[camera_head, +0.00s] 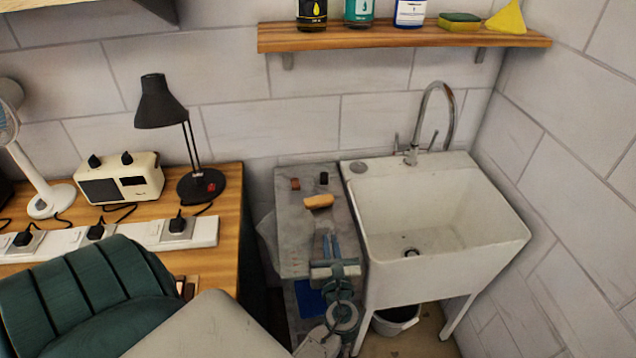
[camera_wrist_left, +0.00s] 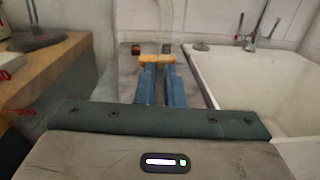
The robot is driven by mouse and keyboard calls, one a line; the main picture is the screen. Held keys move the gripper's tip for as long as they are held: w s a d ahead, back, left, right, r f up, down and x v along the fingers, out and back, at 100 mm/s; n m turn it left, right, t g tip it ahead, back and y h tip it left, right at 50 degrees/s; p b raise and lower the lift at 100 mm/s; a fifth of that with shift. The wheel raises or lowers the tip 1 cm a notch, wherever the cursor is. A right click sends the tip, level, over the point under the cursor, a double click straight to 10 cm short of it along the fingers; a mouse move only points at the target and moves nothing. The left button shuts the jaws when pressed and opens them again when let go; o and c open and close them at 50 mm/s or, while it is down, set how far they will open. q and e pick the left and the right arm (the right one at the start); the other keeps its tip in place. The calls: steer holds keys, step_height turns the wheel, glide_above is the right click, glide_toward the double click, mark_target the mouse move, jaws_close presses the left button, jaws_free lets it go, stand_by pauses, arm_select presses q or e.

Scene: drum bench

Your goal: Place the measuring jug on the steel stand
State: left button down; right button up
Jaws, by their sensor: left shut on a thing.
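My left gripper (camera_head: 330,239) reaches over a narrow grey worktop (camera_head: 290,235) beside the sink. Its two blue fingers are shut with a narrow gap between them; what they hold is too small or hidden to make out. The fingers also show in the left wrist view (camera_wrist_left: 161,80). A tan rounded block (camera_head: 319,201) lies just beyond the fingertips, apart from them in the head view; in the wrist view the block (camera_wrist_left: 157,58) overlaps the fingertips. I cannot make out a measuring jug or a steel stand. My right gripper is not in view.
A white sink (camera_head: 440,225) with a tall tap (camera_head: 438,105) stands right of the worktop. A small reddish block (camera_head: 295,184) and a dark one (camera_head: 324,178) lie at its back. Left is a wooden desk with a lamp (camera_head: 160,103), radio (camera_head: 122,180) and power strip (camera_head: 140,236).

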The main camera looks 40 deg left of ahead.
arm_select(q)
steer(key=w+a, duration=0.2)
steer(key=w, duration=0.1)
steer(key=w+a+f+b, duration=0.1)
steer(key=w, duration=0.3)
steer(key=w+a+b, duration=0.1)
steer(key=w+a, duration=0.1)
steer(key=w, duration=0.1)
steer(key=shift+w+a+f, duration=0.2)
steer(key=shift+w+a, duration=0.1)
steer(key=shift+a, duration=0.05)
steer(key=shift+w+a+b, duration=0.2)
steer(key=shift+w+b, duration=0.1)
steer(key=shift+b, duration=0.05)
steer(key=f+b, duration=0.1)
steer(key=b, duration=0.1)
steer(key=w+f+b, duration=0.1)
steer(key=f+b, duration=0.1)
steer(key=shift+a+f, duration=0.15)
steer(key=shift+a, duration=0.05)
steer(key=shift+f, duration=0.2)
steer(key=shift+s+r, duration=0.1)
steer(key=shift+r, duration=0.05)
steer(key=shift+f, duration=0.25)
steer(key=c, duration=1.5)
jaws_free()
steer(key=shift+r, duration=0.1)
steer(key=shift+c, duration=0.2)
